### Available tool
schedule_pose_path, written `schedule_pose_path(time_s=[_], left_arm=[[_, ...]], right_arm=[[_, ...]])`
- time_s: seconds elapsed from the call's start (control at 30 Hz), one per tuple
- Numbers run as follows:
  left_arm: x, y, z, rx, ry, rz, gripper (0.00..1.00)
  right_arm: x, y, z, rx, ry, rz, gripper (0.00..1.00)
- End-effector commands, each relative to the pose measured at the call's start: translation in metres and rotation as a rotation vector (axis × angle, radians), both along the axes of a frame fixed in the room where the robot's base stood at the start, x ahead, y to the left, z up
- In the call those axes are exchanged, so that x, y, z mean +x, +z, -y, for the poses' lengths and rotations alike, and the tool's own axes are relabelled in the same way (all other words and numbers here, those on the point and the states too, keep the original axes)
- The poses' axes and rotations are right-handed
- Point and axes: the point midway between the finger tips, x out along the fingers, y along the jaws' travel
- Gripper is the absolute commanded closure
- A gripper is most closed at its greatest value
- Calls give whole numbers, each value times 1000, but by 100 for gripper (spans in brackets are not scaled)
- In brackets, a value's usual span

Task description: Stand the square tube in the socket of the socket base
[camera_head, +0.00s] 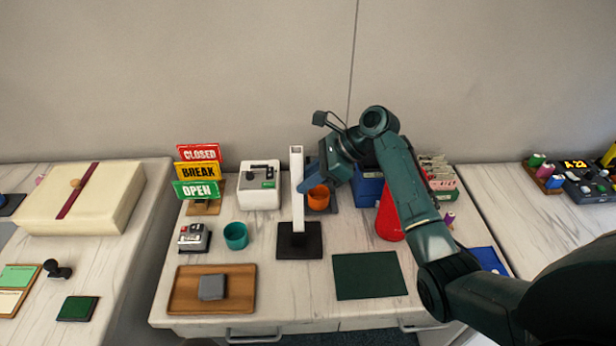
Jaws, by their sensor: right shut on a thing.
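The white square tube (297,191) stands upright over the black socket base (299,243) in the middle of the table. Its lower end meets the raised middle of the base; I cannot tell how deep it sits in the socket, as the opening is hidden. My right gripper (307,186) reaches in from the right and is shut on the tube at about its middle height. My left gripper is not in view.
Close by stand a teal cup (236,236), an orange cup (319,198) and a red cone (389,217). A wooden tray (183,293) with a grey block (212,288) lies front left. A dark green mat (369,276) lies bare front right. Signs (197,189) and a white device (260,187) stand behind.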

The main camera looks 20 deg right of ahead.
Motion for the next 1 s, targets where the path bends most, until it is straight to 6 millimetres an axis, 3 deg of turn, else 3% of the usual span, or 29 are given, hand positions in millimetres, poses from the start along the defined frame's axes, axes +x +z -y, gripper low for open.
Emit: schedule_pose_path(time_s=[0.47,0.5,0.77,0.93,1.0], left_arm=[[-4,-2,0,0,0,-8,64],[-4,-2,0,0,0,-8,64],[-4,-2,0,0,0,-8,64],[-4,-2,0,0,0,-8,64],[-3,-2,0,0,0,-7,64]], right_arm=[[0,-4,0,1,0,0,100],[0,-4,0,1,0,0,73],[0,-4,0,0,0,0,52],[0,-4,0,0,0,0,51],[0,-4,0,0,0,0,46]])
